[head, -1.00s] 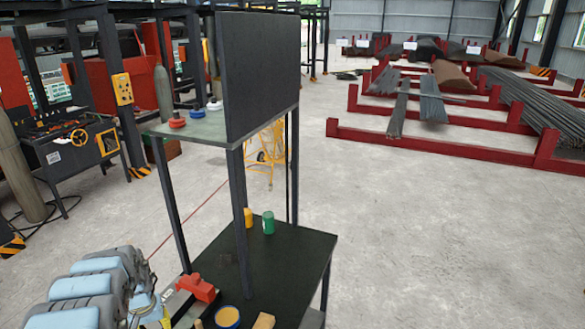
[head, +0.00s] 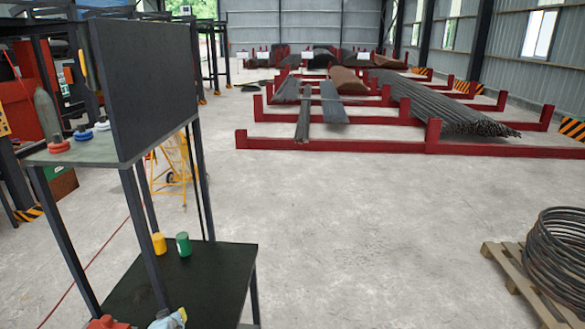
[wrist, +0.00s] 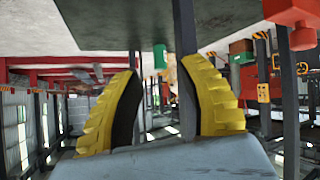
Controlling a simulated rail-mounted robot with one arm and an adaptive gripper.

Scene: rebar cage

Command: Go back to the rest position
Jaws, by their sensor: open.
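My gripper (wrist: 160,72) shows in the wrist view with its two yellow ridged fingers spread apart. Nothing is between them. The wrist picture looks upside down, with a dark shelf surface (wrist: 110,25) and a green can (wrist: 160,56) beyond the fingers. The dark stand there has a lower shelf (head: 190,278) with a yellow can (head: 159,243) and a green can (head: 183,244). A red object (head: 108,322) is cut off by the bottom edge.
The stand's upright black panel (head: 140,85) rises at the left, beside an upper shelf (head: 75,150) with red, blue and white round-based pieces. A wire coil (head: 560,255) lies on a wooden pallet (head: 505,262) at the right. Red racks (head: 340,147) hold bars behind. The middle floor is clear.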

